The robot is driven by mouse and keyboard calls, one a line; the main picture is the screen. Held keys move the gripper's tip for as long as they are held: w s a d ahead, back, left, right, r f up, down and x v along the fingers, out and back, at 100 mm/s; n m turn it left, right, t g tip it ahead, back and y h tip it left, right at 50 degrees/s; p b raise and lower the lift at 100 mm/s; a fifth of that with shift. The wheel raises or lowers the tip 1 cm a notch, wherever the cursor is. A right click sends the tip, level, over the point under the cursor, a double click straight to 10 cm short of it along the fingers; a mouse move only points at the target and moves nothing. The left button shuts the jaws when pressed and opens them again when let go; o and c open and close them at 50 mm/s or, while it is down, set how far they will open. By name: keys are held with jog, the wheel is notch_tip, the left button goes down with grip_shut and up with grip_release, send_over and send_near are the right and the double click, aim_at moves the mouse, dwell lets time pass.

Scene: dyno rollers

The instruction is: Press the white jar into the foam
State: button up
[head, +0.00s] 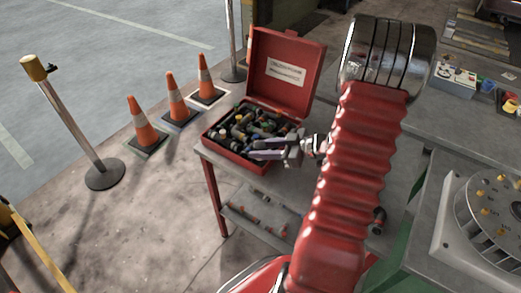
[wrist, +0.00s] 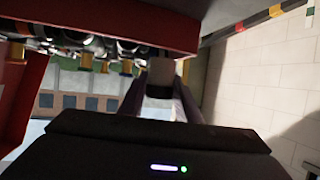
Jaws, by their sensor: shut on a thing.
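My gripper (head: 258,148) is over the front right part of the open red case (head: 233,164), low and close to its contents. In the head view the jar cannot be made out between the fingers. The foam in the case is mostly hidden under many small dark, green, orange and pale fittings. Whether the jar touches the foam cannot be told.
The case stands on a grey metal table (head: 408,160) with its labelled lid (head: 285,72) raised behind. Trays with small parts (head: 458,78) and a round dial device (head: 490,215) are at the right. Traffic cones (head: 175,98) and a post (head: 75,120) stand on the floor left.

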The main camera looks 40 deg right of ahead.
jog(key=shift+f, duration=1.2)
dwell(1.1)
